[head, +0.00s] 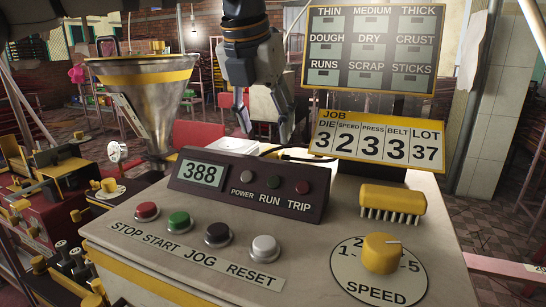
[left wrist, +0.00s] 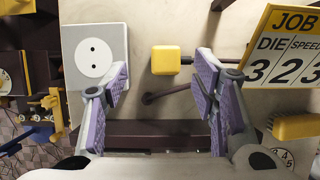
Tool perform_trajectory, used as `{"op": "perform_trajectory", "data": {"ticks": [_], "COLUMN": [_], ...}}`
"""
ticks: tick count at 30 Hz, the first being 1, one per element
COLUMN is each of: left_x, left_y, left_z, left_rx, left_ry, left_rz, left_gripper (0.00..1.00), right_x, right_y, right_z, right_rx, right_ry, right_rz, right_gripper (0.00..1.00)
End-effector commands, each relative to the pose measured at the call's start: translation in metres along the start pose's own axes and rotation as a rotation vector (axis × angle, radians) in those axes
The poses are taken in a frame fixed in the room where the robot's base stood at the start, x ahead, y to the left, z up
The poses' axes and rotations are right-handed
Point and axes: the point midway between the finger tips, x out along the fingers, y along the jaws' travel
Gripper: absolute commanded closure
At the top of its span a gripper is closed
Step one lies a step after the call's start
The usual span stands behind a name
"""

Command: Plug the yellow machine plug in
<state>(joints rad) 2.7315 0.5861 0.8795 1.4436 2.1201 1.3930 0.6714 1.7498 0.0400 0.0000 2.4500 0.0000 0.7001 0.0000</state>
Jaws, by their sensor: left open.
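The yellow plug (left wrist: 165,59) lies on the beige console top in the left wrist view, with a dark cord running right from it. To its left is a pale grey socket plate (left wrist: 95,50) with a round two-hole outlet. The plate's pale edge also shows in the head view (head: 232,146), behind the display box. My left gripper (left wrist: 162,78) is open and empty, its purple-padded fingers spread on either side of the plug in the picture, apart from it. In the head view my left gripper (head: 266,128) hangs behind the display box, which hides the plug. My right gripper is not in view.
The display box reading 388 (head: 250,186) stands in front of the gripper. The job sign (head: 376,140) and a tall board (head: 368,48) rise at the right. A yellow brush (head: 392,199) and speed knob (head: 381,253) are front right. A metal hopper (head: 150,90) stands left.

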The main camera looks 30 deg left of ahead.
Motion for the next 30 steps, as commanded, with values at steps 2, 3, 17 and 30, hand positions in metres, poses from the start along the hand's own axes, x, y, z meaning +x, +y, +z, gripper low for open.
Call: {"op": "perform_trajectory", "data": {"ticks": [2, 3, 17, 30], "left_x": [0.000, 0.000, 0.046, 0.051], "left_y": [0.000, 0.000, -0.007, -0.007], "left_z": [0.000, 0.000, -0.007, -0.007], "left_rx": [0.000, 0.000, 0.000, 0.000], "left_ry": [-0.001, -0.001, 0.000, -0.001], "left_rz": [0.000, 0.000, 0.001, 0.000], "left_gripper": [0.47, 0.47, 0.47, 0.56], "right_x": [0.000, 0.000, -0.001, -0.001], "right_y": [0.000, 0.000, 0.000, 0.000], "right_z": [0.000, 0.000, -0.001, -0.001], "right_rx": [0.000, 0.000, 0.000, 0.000], "right_ry": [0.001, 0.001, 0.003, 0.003], "right_rz": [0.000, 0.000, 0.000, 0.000], "right_gripper": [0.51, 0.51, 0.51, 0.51]}}
